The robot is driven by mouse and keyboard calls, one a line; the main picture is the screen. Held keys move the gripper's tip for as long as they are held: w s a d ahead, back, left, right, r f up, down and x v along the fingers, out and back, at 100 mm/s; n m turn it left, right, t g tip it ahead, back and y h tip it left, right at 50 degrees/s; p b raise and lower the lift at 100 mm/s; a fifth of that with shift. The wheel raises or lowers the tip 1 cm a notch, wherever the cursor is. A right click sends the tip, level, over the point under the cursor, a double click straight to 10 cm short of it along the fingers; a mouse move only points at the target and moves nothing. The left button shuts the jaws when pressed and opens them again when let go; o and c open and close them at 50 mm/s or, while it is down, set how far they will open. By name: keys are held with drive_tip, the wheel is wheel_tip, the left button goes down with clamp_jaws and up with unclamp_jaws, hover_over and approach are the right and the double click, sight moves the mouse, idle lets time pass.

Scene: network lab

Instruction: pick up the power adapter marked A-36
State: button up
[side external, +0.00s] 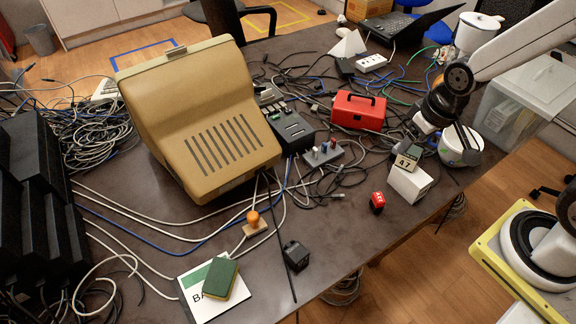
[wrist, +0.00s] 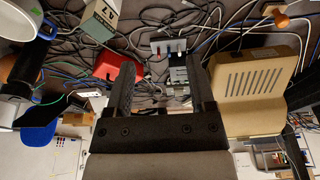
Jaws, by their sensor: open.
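No marking A-36 is legible in either view. A small black block (side external: 296,256), possibly a power adapter, lies near the front of the table in the side view; no label on it can be read. Another dark block (side external: 345,68) lies among cables at the back. In the side view my gripper (side external: 430,122) is above the right part of the table, away from the black block.
A beige monitor (side external: 205,120) stands at the left middle. A box marked 47 (side external: 408,157) sits on a white box (side external: 409,183) near my gripper. A red case (side external: 358,111), a grey switch unit (side external: 323,153) and tangled cables fill the middle. A green-yellow sponge (side external: 220,279) lies at the front.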

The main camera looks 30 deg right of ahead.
drive_tip(key=o, duration=0.4)
drive_tip(key=shift+f, duration=0.1)
drive_tip(key=m+g+y, duration=0.5)
drive_tip(key=m+y, duration=0.8)
drive_tip(key=m, duration=0.3)
approach(294, 253)
drive_tip(key=f, duration=0.3)
drive_tip(key=shift+s+a+f, duration=0.1)
drive_tip(key=shift+s+a, duration=0.15)
drive_tip(key=shift+a, duration=0.15)
drive_tip(key=shift+w+a+f+t, duration=0.2)
drive_tip(key=shift+f+t, duration=0.1)
drive_tip(key=shift+f, duration=0.2)
drive_tip(key=shift+a, duration=0.1)
